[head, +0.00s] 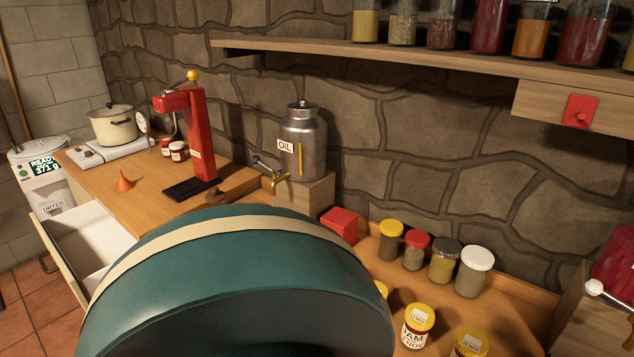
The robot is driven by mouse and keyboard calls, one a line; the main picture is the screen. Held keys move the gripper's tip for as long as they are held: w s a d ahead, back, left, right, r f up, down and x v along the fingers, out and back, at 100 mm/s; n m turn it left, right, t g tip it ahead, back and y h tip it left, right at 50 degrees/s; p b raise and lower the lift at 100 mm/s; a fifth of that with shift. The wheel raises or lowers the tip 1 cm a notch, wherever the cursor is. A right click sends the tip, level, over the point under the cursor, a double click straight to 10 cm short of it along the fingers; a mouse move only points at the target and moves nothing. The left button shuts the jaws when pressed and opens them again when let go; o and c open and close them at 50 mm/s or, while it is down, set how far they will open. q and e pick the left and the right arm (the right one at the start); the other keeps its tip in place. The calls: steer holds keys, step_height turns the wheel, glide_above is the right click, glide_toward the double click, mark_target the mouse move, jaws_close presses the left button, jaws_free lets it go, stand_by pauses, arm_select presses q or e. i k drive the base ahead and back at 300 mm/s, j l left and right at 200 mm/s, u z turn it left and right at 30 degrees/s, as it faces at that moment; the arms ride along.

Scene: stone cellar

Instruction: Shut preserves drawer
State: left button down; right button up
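A drawer (58,258) stands pulled out from the wooden counter at the left. Its inside is pale and its front panel faces left; no label on it can be read. Its near end is hidden behind a large teal rounded shape with a cream band, which looks like part of my own body. A second, small drawer with a red knob plate (581,112) sits under the wall shelf at the upper right and looks shut. Neither of my grippers is in view.
An oil can (303,145) and several jars (443,260) stand to the right. A dryer (45,170) is beyond the open drawer.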

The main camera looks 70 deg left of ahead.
mark_target(85, 240)
steer(key=k+l+u, duration=0.15)
steer(key=k+l, duration=0.3)
steer(key=k, duration=0.15)
steer(key=u, duration=3.35)
steer(key=i+j+z, duration=0.25)
steer(key=z, duration=0.15)
steer(key=i+j+z, duration=0.2)
steer(key=j+z, duration=0.25)
steer(key=i+j, duration=0.15)
steer(key=j, duration=0.15)
steer(key=i+j+z, duration=0.1)
steer(key=i+j, duration=0.2)
steer(key=j, duration=0.35)
steer(key=i, duration=0.55)
steer(key=l+z, duration=0.05)
